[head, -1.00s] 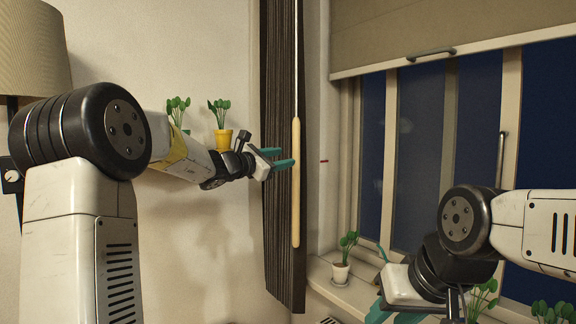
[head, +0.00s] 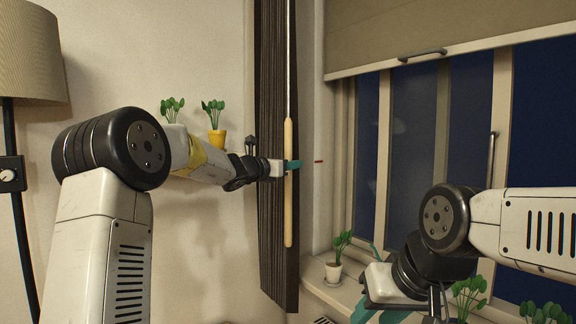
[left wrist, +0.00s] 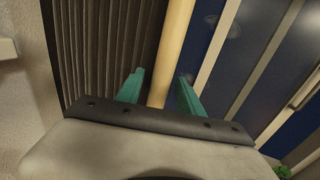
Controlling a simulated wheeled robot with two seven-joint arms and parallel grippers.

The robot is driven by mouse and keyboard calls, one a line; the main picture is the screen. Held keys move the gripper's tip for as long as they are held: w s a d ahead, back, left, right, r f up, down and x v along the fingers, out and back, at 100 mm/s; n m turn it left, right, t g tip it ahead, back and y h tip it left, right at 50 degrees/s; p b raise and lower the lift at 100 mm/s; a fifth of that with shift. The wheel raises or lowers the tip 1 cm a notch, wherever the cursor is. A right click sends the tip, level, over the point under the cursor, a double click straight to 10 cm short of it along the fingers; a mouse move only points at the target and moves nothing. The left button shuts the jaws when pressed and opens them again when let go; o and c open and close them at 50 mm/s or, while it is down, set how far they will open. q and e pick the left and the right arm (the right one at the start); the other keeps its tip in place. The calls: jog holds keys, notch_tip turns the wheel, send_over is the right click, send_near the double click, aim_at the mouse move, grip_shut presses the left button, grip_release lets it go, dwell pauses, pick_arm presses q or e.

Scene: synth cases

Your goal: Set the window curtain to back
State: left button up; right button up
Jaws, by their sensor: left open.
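The dark brown pleated window curtain (head: 271,230) hangs gathered at the left of the window. A pale wooden wand (head: 288,215) hangs on a thin rod along the curtain's right edge. My right gripper (head: 368,312) is low at the window sill, partly cut off by the frame's bottom edge.
The window (head: 415,150) has a beige blind (head: 400,35) above. Potted plants stand on the sill, one (head: 334,270) close to my right gripper. Two more plants, one in a yellow pot (head: 217,139), are behind my left arm. A lamp (head: 30,55) stands at far left.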

pick_arm(q)
grip_shut()
dwell(1.4)
